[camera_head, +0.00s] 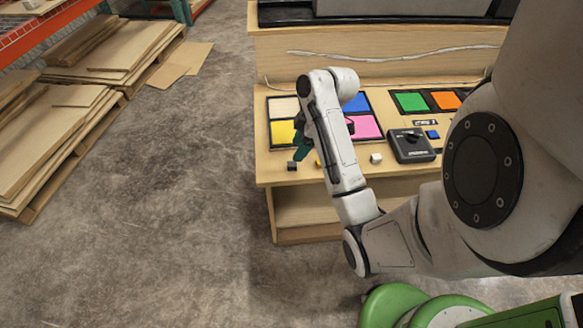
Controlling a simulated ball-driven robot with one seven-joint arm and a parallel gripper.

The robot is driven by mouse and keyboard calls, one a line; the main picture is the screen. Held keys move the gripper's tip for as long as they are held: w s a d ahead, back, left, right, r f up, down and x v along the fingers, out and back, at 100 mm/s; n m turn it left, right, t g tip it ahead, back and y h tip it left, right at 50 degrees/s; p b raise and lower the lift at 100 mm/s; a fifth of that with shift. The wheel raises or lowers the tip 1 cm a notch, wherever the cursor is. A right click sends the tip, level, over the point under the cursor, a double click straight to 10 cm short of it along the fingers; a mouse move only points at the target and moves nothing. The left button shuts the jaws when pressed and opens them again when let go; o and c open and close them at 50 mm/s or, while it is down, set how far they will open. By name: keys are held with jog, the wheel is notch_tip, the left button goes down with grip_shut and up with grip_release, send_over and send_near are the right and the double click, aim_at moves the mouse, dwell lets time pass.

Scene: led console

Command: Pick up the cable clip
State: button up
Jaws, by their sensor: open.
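My gripper (302,146) hangs over the left front part of the wooden console, with its dark teal fingers pointing down. It is open, and nothing shows between the fingers. Several small items lie along the console's front edge: a small black piece (292,166) just below and left of my gripper, a yellow piece (318,162) partly hidden by my arm, and a small grey-white piece (376,158) to the right of my arm. I cannot tell which of these is the cable clip; they are too small.
The console (268,176) bears coloured panels, including yellow (282,132), pink (366,127) and green (410,102). A black box with a knob (412,146) stands on its right. A white cable (400,57) runs along the back board. Pallets with boards (110,50) stand at left; the floor between is clear.

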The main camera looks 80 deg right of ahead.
jog(key=s+d, duration=0.2)
jog(key=b, duration=0.4)
send_near(294, 163)
jog(key=x, duration=0.2)
jog(key=shift+w+a+f, duration=0.15)
jog(key=shift+a+f, duration=0.05)
jog(key=shift+a, duration=0.1)
jog(key=shift+x, duration=3.05)
jog(key=shift+d, duration=0.15)
jog(key=shift+c, duration=0.2)
grip_shut()
